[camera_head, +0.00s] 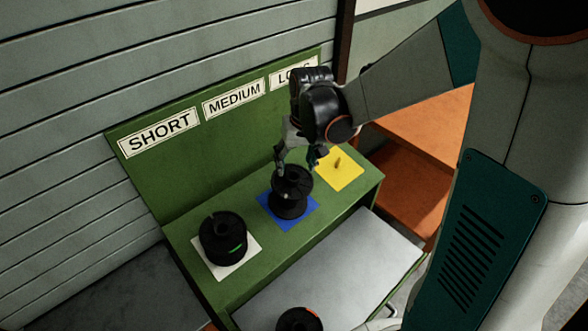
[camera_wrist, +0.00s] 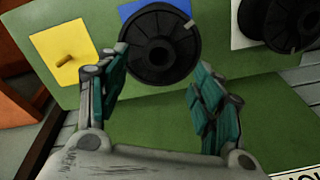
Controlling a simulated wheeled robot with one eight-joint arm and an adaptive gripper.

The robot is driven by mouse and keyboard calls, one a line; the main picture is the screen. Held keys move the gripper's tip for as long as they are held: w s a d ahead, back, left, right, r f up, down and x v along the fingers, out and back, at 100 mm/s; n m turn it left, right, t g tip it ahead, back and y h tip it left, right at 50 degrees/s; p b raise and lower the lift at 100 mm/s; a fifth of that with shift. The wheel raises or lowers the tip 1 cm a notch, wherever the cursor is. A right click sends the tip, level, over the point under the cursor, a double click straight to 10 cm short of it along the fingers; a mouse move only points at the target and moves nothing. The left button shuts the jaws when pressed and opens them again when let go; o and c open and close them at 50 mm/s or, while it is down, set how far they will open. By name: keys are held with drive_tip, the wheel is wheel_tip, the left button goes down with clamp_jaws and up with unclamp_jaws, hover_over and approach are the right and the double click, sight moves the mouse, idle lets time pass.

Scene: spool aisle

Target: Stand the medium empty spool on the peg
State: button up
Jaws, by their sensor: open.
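A black empty spool (camera_head: 289,199) stands upright on the blue square (camera_head: 304,216) below the MEDIUM sign (camera_head: 234,97). In the wrist view this spool (camera_wrist: 178,72) shows its round flange and dark centre; whether a peg is inside it is not clear. My gripper (camera_head: 296,160) is open just above and behind the spool. In the wrist view the fingers of my gripper (camera_wrist: 158,62) are spread apart near the spool's lower edge, with nothing clearly held between them. A bare peg (camera_head: 337,163) stands on the yellow square (camera_head: 346,178).
A black spool with a green mark (camera_head: 222,240) stands on the white square (camera_head: 249,259) below the SHORT sign (camera_head: 159,133). Another dark spool (camera_head: 298,320) is partly cut off at the bottom, by a grey surface (camera_head: 335,270). The green back panel (camera_head: 185,175) rises behind the squares. An orange shelf (camera_head: 430,125) is at right.

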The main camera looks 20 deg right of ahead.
wheel_tip(320, 180, up, 7)
drive_tip(key=s, duration=0.1)
drive_tip(key=shift+d+f, duration=0.2)
drive_tip(key=shift+s, duration=0.15)
idle(0.3)
